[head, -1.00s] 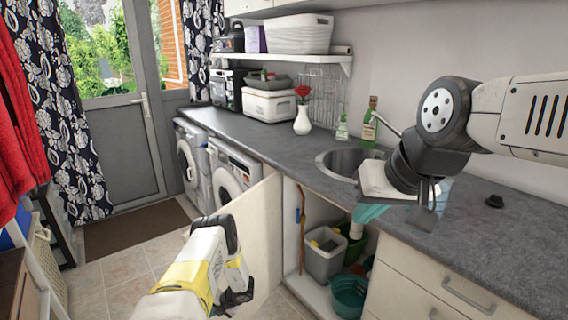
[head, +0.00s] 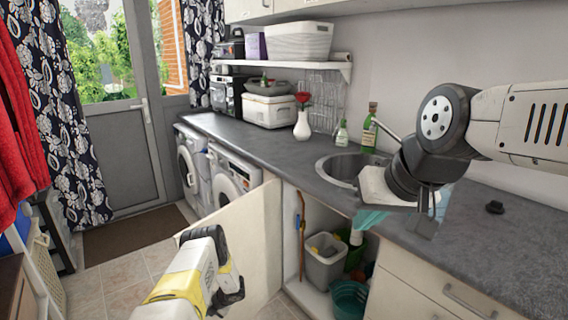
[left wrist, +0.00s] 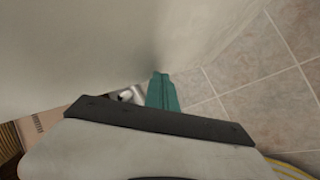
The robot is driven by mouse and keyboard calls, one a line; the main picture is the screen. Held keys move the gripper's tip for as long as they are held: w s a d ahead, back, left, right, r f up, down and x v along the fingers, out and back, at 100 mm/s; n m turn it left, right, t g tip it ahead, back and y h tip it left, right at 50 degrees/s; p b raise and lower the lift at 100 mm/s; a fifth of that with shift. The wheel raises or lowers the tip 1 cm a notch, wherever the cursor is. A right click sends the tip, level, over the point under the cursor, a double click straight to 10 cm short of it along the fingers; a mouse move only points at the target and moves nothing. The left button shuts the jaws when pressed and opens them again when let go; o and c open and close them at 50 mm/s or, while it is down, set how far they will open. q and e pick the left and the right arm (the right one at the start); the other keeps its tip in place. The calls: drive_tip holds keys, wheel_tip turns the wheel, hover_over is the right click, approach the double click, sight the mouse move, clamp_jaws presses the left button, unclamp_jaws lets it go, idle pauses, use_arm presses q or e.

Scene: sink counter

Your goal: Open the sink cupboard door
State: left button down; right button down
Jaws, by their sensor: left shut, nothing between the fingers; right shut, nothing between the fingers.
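The sink cupboard door (head: 250,225) is a cream panel standing open at the left of the cupboard, below the counter. Its pale inner surface (left wrist: 90,45) fills the upper left wrist view. My left gripper (head: 230,292) is low beside the door and partly hides it; whether they touch is unclear. The left wrist view shows its narrow teal fingers (left wrist: 162,92) shut together. My right gripper (head: 372,218) is over the counter front by the sink, shut and empty, its tips partly hidden by its own body.
The open cupboard holds a grey bin (head: 324,262) and a teal tub (head: 348,299). Washing machines (head: 232,178) stand beyond the door. Drawers (head: 425,290) are at right. A sink (head: 340,168), vase (head: 302,124) and bottles line the counter. Tiled floor (head: 115,275) is clear at left.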

use_arm(q)
drive_tip(key=shift+w+a, duration=1.55)
drive_tip(key=shift+a, duration=0.1)
drive_tip(key=shift+w+a, duration=1.5)
drive_tip(key=shift+w, duration=0.2)
drive_tip(key=shift+a, duration=0.1)
